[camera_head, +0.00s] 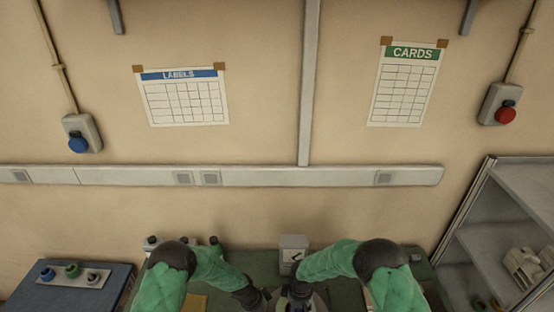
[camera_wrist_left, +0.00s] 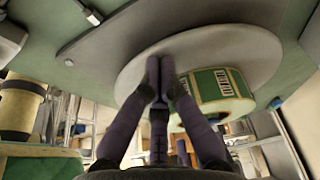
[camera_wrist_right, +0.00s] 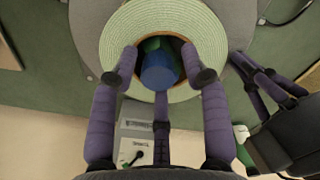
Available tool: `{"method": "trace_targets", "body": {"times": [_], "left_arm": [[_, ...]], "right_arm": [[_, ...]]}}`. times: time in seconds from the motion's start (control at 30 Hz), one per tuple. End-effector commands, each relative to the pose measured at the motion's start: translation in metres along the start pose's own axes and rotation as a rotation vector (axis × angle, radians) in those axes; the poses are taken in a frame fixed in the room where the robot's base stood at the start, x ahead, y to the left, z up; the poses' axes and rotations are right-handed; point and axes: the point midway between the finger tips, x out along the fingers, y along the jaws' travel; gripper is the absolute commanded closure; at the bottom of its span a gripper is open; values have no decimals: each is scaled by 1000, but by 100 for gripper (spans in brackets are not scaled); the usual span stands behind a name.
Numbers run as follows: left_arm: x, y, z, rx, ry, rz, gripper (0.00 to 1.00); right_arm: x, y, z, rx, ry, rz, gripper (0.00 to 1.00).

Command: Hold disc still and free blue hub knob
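The blue hub knob (camera_wrist_right: 160,72) sits in the dark centre of a pale green roll (camera_wrist_right: 118,38) on a grey disc (camera_wrist_right: 92,22) in the right wrist view. My right gripper (camera_wrist_right: 160,58) is open above the roll, its fingers on either side of the knob with visible gaps. In the left wrist view, the grey disc (camera_wrist_left: 215,50) carries the roll with a green and white label (camera_wrist_left: 212,88). My left gripper (camera_wrist_left: 160,68) has its fingertips together over the disc's face beside the roll; contact is unclear. The head view mostly hides the disc behind my arms.
A small grey-white box (camera_head: 293,241) stands behind the disc. A blue-topped bench at left holds a plate of coloured knobs (camera_head: 73,275). A metal shelf (camera_head: 500,210) stands at right. Wall buttons, blue (camera_head: 78,144) and red (camera_head: 505,115), are far above the work.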

Motion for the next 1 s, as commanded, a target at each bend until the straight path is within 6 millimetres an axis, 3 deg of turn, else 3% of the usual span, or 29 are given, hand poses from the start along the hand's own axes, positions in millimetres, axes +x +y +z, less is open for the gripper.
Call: {"method": "trace_targets", "body": {"times": [0.03,0.47,0.8,1.0], "left_arm": [[7,9,1,0,0,18,100],[6,10,1,1,0,19,100],[7,10,1,1,0,20,100],[7,10,1,2,0,21,100]], "right_arm": [[1,0,1,1,-2,-1,57],[-3,3,-3,5,7,6,57],[-42,4,-4,6,11,8,57],[-52,3,-3,6,8,6,57]]}}
